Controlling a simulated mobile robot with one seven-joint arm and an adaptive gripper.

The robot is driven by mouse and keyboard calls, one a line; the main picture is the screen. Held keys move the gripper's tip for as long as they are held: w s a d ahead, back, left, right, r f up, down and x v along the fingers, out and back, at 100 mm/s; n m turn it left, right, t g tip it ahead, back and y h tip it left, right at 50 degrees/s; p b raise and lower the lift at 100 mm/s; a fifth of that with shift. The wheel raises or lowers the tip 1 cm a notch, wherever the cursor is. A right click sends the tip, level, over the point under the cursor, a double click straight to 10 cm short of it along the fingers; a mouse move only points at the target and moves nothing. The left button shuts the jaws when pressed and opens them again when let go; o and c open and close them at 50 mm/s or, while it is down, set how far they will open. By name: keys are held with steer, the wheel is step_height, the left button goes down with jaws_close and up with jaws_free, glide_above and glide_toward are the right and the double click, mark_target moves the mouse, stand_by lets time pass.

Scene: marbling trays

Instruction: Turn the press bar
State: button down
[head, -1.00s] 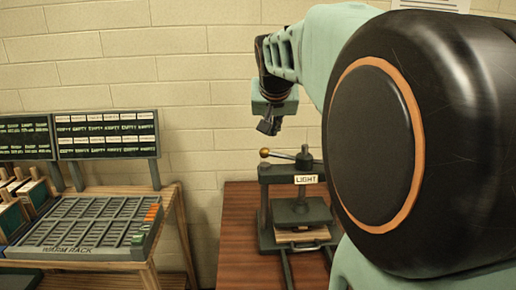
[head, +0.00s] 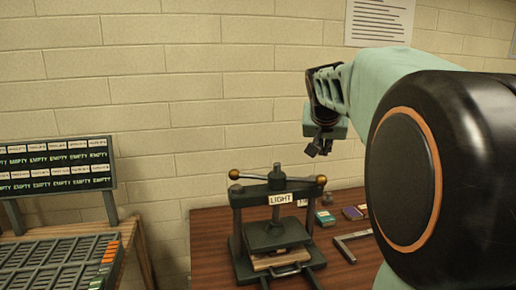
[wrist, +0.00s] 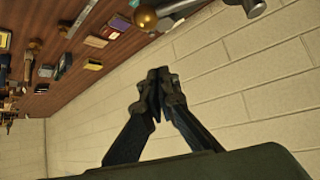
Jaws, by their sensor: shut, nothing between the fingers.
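The press (head: 275,225) is a dark green frame on the wooden table, with a label reading LIGHT. Its press bar (head: 255,177) lies across the top with a brass ball at each end, and a central screw post rises through it. A pale board or stack sits under the platen. My gripper (head: 319,150) is above and to the right of the press, apart from the bar. In the wrist view my gripper (wrist: 158,80) has its fingers together with nothing between them. A brass ball and part of the bar (wrist: 178,6) show at the top of that view.
The wooden table (head: 210,240) carries small coloured boxes (head: 325,217) and a metal square (head: 352,245) right of the press. A rack with a sign board (head: 60,170) stands at the left. A brick wall is behind. Free space lies between rack and press.

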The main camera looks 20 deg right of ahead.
mark_target(321, 178)
steer(key=x, duration=0.7)
steer(key=shift+s, duration=0.1)
steer(key=s, duration=0.1)
steer(key=s+a+f, duration=0.1)
steer(key=shift+s+a, duration=0.3)
steer(key=shift+s, duration=0.05)
steer(key=shift+s+a+f, duration=0.15)
steer(key=shift+s+f, duration=0.05)
steer(key=shift+s, duration=0.05)
steer(key=shift+s+a+f+b, duration=0.1)
steer(key=shift+s+f+b, duration=0.1)
steer(key=shift+b, duration=0.35)
steer(key=shift+s+a+f+b, duration=0.15)
steer(key=shift+s+a+b, duration=0.2)
steer(key=shift+s+b, duration=0.25)
